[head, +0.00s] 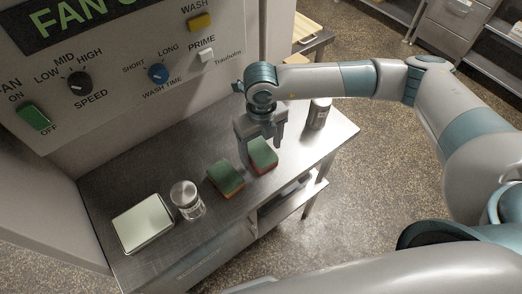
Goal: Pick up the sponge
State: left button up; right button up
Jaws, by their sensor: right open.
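Two sponges with green tops lie side by side on the metal table. One sponge (226,178) has an orange underside and lies to the left. The other sponge (263,155) has a red underside and lies to the right, just under my right gripper. My right gripper (261,141) points down and is open, with its fingers close to the right sponge. I cannot tell whether the fingers touch it. My left gripper is not in view.
The metal table (118,192) also holds a pale rectangular box (142,224), a glass jar (187,200) and a dark canister (319,114) near the right end. A control panel (120,40) with knobs and buttons stands behind. The floor to the right is clear.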

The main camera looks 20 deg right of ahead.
jog(key=shift+f, duration=0.2)
dwell(0.3)
jog(key=c, duration=1.1)
jog(key=shift+r, duration=0.15)
